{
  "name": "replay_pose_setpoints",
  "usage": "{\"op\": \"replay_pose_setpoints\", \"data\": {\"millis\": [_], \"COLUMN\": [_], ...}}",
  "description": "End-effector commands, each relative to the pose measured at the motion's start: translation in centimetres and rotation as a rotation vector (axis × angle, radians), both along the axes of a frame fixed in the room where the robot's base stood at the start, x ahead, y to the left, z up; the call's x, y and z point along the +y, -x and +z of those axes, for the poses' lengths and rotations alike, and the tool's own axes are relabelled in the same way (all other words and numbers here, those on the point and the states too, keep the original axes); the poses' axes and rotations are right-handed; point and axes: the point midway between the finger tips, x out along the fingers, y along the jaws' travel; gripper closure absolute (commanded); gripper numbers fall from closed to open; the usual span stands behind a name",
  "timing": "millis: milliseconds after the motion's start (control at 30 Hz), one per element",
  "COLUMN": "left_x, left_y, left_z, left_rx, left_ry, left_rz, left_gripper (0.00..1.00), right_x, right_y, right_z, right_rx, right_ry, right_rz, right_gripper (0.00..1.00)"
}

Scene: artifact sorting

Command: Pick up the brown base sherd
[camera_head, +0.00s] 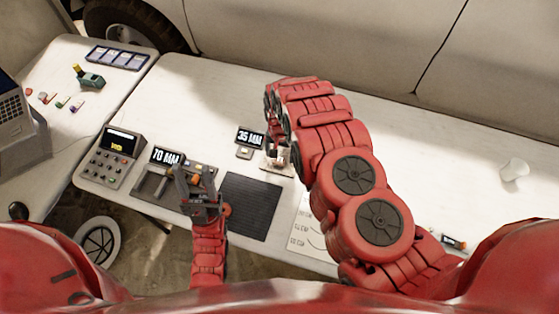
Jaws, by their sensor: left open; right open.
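I cannot make out a brown base sherd for certain in the head view. My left gripper (192,174) is open, low over the table's front edge, between the 70 MM device (152,182) and the dark mat (249,205). A small orange-brown patch shows just beyond its fingers, too small to identify. My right gripper (277,156) is open and points down beside the 35 MM display (249,140), over a small pale stand (276,168). My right arm hides part of the table behind it.
A keypad device (112,158) stands at the left. A side table holds a laptop (18,105), a green tool (90,79), a blue tray (118,57) and small coloured items. A vehicle stands behind.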

Motion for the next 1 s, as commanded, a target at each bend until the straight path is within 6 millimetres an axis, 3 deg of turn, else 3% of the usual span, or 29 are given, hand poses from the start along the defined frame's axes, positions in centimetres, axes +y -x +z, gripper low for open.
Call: {"op": "replay_pose_setpoints", "data": {"millis": [267, 400, 867, 900, 1000], "left_x": [0.0, 0.0, 0.0, 0.0, 0.0], "left_y": [0.0, 0.0, 0.0, 0.0, 0.0], "left_z": [1.8, 1.8, 1.9, 1.9, 1.9], "left_rx": [0.0, 0.0, 0.0, 0.0, 0.0], "left_ry": [0.0, 0.0, 0.0, 0.0, 0.0], "left_rz": [0.0, 0.0, 0.0, 0.0, 0.0], "left_gripper": [0.5, 0.5, 0.5, 0.5, 0.5], "right_x": [0.3, 0.3, 0.4, 0.4, 0.4], "right_y": [0.1, -0.1, 0.0, 0.0, 0.0], "right_z": [-2.3, -3.6, -4.5, -4.5, -4.5], "right_rx": [0.001, -0.004, -0.002, -0.002, -0.002], "right_ry": [0.002, 0.001, -0.002, -0.002, -0.002], "right_rz": [0.001, 0.001, 0.001, 0.001, 0.001], "right_gripper": [0.12, 0.12, 0.12, 0.14, 0.32]}}
